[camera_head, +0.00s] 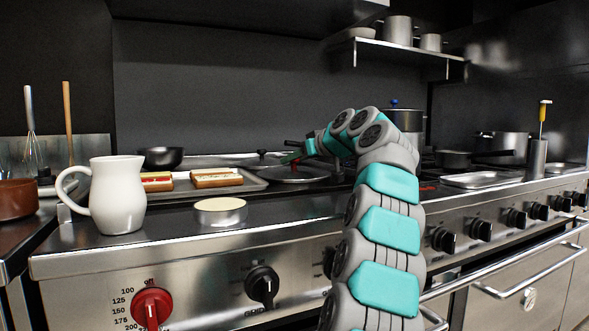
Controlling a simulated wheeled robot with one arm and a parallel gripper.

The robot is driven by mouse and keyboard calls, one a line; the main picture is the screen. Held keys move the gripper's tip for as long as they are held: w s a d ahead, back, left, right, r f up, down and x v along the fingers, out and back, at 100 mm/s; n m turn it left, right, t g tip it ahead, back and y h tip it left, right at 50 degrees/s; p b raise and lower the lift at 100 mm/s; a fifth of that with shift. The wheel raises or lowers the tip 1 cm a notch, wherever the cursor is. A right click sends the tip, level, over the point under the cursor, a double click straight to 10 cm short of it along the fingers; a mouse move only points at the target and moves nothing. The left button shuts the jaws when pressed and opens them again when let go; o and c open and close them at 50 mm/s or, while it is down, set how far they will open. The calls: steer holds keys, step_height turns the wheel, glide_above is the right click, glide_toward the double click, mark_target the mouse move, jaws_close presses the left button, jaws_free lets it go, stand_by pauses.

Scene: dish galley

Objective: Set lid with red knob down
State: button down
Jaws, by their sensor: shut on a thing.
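The lid (296,177) is a dark, round, shallow disc with a pale rim, left of my arm over the cooking surface.
A white jug (118,196), a round pale-topped tin (220,211) and a tray (258,185) with topped bread slices stand to the left. A black bowl (161,157) is behind. A pot with a blue-knobbed lid (405,121) stands behind my arm.

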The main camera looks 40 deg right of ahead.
steer(key=shift+f, duration=0.15)
steer(key=shift+c, duration=2.3)
jaws_free()
steer(key=shift+r, duration=0.3)
steer(key=v, duration=1.2)
steer(key=shift+f, duration=0.1)
